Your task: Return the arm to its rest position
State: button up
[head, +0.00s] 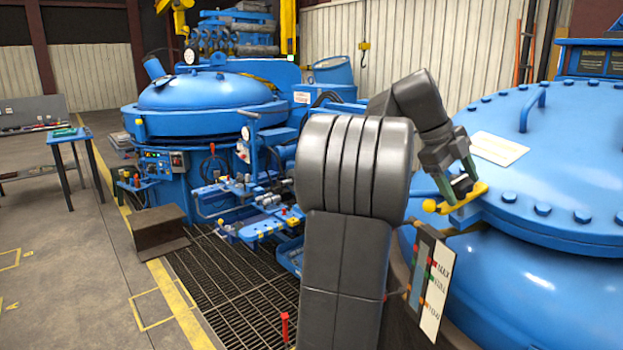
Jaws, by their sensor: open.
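My arm rises in the middle of the head view and bends over to the right. My gripper (457,186) points down at the right, at the near edge of the large blue lid (570,150). Its fingers are open. A yellow handle (474,194) lies right at the fingertips, on the rim of the lid. I cannot tell whether the fingers touch it. My arm hides part of the area behind it.
A gauge board with MAX and MIN marks (428,285) hangs below the lid. Another blue vessel (205,105) and a blue valve bench (265,205) stand to the left. A small blue table (68,135) is far left. Open floor (60,270) lies at left.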

jog(key=p+v, duration=0.2)
jog(key=v, duration=1.2)
jog(key=b+x, duration=0.2)
jog(key=x, duration=1.2)
jog(key=shift+f, duration=0.1)
jog(key=shift+f+n+b, duration=0.1)
jog(key=shift+n+b, duration=0.25)
jog(key=shift+n, duration=0.05)
jog(key=shift+a+n+t+h+b, duration=0.1)
jog(key=shift+n+t+h+b, duration=0.25)
jog(key=shift+n, duration=0.55)
jog(key=n+t+b, duration=0.1)
jog(key=n, duration=0.1)
jog(key=shift+n+h, duration=0.25)
jog(key=shift+n, duration=0.15)
jog(key=n, duration=0.2)
jog(key=n+t+b, duration=0.1)
jog(key=n, duration=0.1)
jog(key=shift+t+h, duration=0.25)
jog(key=shift+h, duration=0.05)
jog(key=n, duration=0.1)
jog(key=n+t, duration=0.1)
jog(key=n, duration=0.2)
jog(key=shift+r+n+t+p, duration=0.25)
jog(key=shift+n+t+p, duration=0.05)
jog(key=shift+n+t+y+p, duration=0.4)
jog(key=shift+n+t+p, duration=0.4)
jog(key=shift+n, duration=1.6)
